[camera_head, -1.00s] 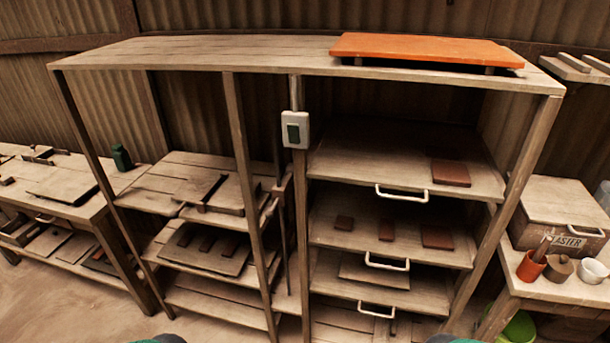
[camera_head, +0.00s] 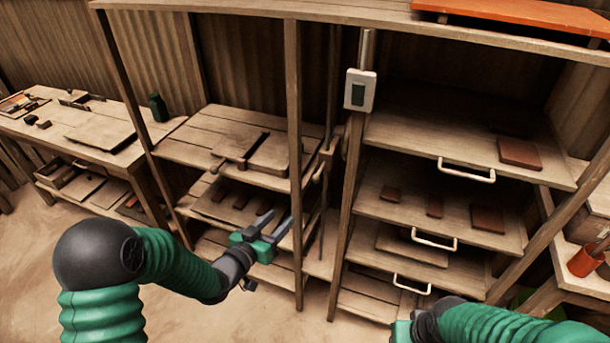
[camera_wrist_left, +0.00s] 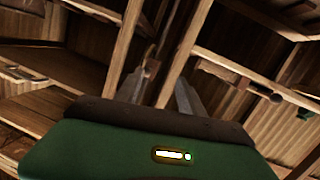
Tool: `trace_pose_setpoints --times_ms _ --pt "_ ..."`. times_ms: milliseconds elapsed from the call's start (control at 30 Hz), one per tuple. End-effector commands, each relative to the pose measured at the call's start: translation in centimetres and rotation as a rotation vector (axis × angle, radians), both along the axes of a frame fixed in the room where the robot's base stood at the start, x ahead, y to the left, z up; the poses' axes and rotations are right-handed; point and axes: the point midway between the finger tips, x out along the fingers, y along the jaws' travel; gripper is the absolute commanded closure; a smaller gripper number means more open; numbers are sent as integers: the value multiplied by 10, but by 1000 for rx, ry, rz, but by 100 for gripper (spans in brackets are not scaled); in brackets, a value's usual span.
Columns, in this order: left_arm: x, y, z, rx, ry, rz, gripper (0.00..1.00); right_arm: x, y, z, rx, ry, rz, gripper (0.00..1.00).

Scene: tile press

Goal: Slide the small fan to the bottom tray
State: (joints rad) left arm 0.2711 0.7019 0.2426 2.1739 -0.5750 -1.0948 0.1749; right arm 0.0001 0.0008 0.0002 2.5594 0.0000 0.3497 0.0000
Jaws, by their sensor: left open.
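I cannot make out a small fan in either view. In the head view the right shelf bay holds stacked wooden trays with white handles: an upper tray (camera_head: 420,146), a middle tray (camera_head: 370,212) and a lower tray (camera_head: 452,275). A bare board surface (camera_head: 365,306) lies below them. My left gripper (camera_head: 277,222) is open and empty in front of the left bay, apart from the trays. Its fingers (camera_wrist_left: 160,90) also show spread in the left wrist view. My right gripper (camera_head: 402,331) is at the bottom edge, its fingers hidden.
A white box with a dark panel (camera_head: 360,90) is on the upright between the bays. Reddish-brown tiles (camera_head: 519,153) lie on the trays. An orange slab (camera_head: 520,14) rests on top. A workbench (camera_head: 60,125) stands left. A red cup (camera_head: 585,262) stands right.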

Motion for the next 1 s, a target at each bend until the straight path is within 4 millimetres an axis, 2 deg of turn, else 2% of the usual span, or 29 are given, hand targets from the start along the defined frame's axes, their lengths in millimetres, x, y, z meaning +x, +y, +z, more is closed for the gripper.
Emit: trace_pose_setpoints --times_ms 100,267,800,1000 --pt "3 -15 15 -91 -103 -36 54 0 0 -1 0 0 1 58" --pt "14 -31 21 -103 -127 -49 54 0 0 0 0 0 0 58" --pt "129 -85 18 -111 -124 -43 54 0 0 6 0 0 0 58" --pt "149 -101 18 -105 -123 -45 54 0 0 6 0 0 0 58"
